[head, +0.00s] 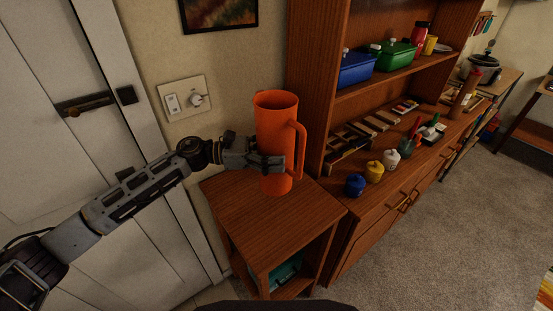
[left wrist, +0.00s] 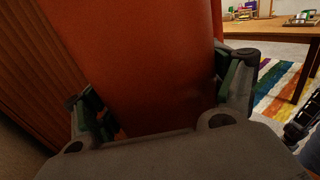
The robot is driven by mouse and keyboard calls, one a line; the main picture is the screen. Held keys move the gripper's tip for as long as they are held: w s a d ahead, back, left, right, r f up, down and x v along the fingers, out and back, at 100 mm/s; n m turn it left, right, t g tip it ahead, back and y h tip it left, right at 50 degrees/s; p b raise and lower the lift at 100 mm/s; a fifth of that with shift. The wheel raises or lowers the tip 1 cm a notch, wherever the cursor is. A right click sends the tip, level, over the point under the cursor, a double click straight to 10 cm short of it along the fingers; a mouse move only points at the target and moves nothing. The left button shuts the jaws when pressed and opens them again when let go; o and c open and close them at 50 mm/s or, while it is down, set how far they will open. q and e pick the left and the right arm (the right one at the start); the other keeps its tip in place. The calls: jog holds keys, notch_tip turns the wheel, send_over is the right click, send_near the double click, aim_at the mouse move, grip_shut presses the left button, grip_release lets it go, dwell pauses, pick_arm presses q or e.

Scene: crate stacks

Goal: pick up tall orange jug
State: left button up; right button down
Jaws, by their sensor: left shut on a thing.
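The tall orange jug (head: 277,118) is upright over the small wooden side table (head: 270,235) in the head view, its handle on the right. I cannot tell whether its base touches the table top. My left gripper (head: 268,161) comes in from the left and is shut on the jug's lower body. In the left wrist view the jug (left wrist: 140,65) fills the middle, between the two fingers of the left gripper (left wrist: 165,105). My right gripper is in neither view.
A wooden shelf unit (head: 296,60) stands close to the right of the jug. It holds blue (head: 356,68) and green (head: 390,54) lidded containers, and small blue (head: 355,185), yellow and white jars. A wall outlet (head: 184,99) is behind the arm. Carpet (head: 450,235) is open at right.

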pick_arm(q)
jog(key=shift+r, duration=0.4)
jog(key=shift+w, duration=0.1)
